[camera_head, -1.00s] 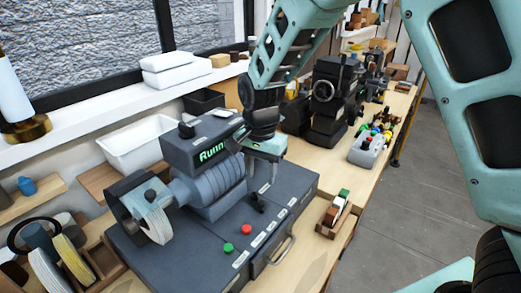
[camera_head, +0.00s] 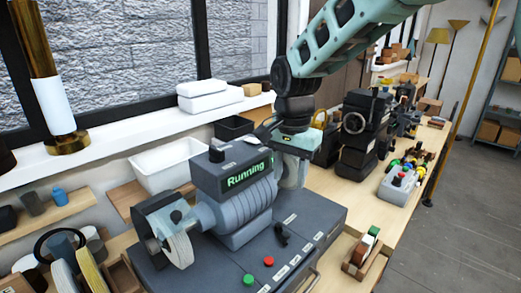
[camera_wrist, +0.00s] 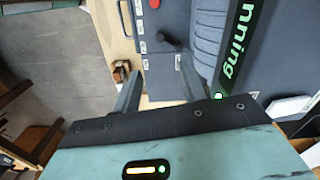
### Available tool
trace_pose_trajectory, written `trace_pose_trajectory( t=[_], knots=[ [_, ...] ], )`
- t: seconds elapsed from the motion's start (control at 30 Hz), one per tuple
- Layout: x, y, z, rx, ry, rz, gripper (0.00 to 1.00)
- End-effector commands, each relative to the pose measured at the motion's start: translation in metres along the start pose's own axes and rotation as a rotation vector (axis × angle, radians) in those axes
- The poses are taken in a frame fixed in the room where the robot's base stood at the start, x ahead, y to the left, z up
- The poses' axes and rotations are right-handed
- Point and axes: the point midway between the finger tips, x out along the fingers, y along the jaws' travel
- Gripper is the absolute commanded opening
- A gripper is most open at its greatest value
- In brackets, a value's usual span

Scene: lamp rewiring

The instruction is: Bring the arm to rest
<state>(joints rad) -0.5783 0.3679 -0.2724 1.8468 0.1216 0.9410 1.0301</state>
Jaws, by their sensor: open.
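My gripper (camera_wrist: 158,78) is open and empty. In the head view its body (camera_head: 297,141) hangs beside the right end of the grey bench machine, and its fingertips are hard to make out. In the wrist view both fingers point toward the machine top, with nothing between them. The machine (camera_head: 238,195) has a lit green "Running" display (camera_head: 246,175) and a wheel (camera_head: 180,249) at its left end. A black lever (camera_head: 281,232), a red button (camera_head: 268,261) and a green button (camera_head: 248,280) are on its base. I cannot tell whether the wheel is turning.
Open floor (camera_head: 450,215) lies beyond the bench edge.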

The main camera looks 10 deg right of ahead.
Motion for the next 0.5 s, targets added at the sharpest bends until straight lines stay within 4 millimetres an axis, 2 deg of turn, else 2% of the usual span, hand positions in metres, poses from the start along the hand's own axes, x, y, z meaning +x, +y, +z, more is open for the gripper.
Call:
trace_pose_trajectory(
  t=[0.07,0.17,0.33,0.4,0.5],
  knots=[
    [0.005,0.005,0.013,-0.06,-0.015,-0.007,0.43],
    [0.016,0.022,0.048,-0.249,-0.047,-0.027,0.43],
    [0.043,0.078,0.131,-0.764,-0.071,-0.073,0.43],
    [0.054,0.104,0.158,-0.969,-0.06,-0.08,0.43],
    [0.07,0.138,0.184,-1.21,-0.035,-0.077,0.43]
  ],
)
